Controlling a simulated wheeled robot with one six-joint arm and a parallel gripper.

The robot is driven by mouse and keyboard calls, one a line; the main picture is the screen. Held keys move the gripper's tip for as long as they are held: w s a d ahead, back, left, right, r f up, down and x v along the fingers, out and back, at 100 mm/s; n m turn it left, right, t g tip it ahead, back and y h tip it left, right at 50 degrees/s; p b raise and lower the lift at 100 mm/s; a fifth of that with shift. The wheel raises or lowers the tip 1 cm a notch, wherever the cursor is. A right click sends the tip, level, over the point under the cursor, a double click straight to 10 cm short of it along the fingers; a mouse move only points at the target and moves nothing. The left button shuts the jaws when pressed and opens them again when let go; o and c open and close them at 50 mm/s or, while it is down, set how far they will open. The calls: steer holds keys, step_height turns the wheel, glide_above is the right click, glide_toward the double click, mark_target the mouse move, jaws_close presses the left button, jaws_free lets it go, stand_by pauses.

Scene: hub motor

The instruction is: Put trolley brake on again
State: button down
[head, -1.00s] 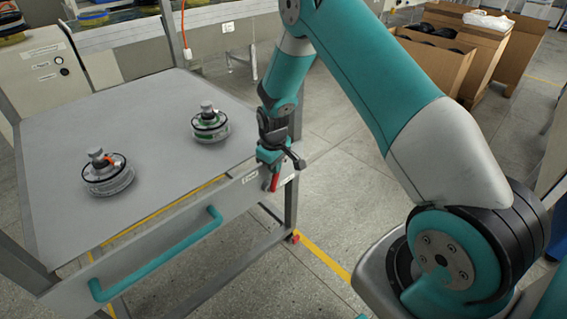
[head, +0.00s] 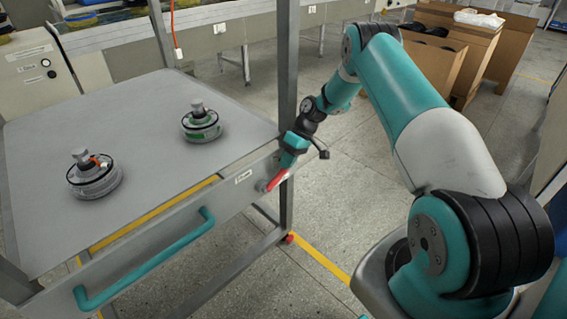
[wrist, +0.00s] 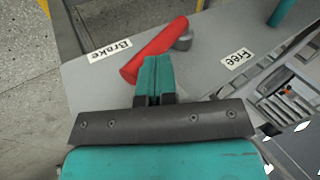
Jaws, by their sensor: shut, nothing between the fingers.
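The red brake lever (wrist: 152,50) is on the trolley's grey front panel, beside a round grey knob (wrist: 183,41). In the wrist view it lies slanted between the "Brake" label (wrist: 110,51) and the "Free" label (wrist: 236,58), its lower end nearer "Brake". In the head view the red lever (head: 277,180) shows at the trolley's right front corner. My gripper (wrist: 155,66) is shut and empty, its teal fingertips against or just over the lever; I cannot tell if they touch. It also shows in the head view (head: 287,163).
The trolley top (head: 130,130) carries two motor hubs, one at left (head: 95,178) and one at right (head: 201,125). A teal handle (head: 150,262) runs along its front. A grey post (head: 287,60) stands close behind my gripper. Cardboard boxes (head: 470,55) stand at the back right.

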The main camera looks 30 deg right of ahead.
steer(key=shift+d+f, duration=0.2)
steer(key=shift+f, duration=0.1)
steer(key=shift+r, duration=0.1)
stand_by(0.4)
steer(key=shift+a+r, duration=0.1)
steer(key=shift+r, duration=0.25)
steer(key=p+v, duration=0.3)
steer(key=v, duration=0.8)
steer(key=shift+s+d, duration=0.25)
steer(key=shift+d, duration=0.05)
steer(key=shift+r, duration=0.1)
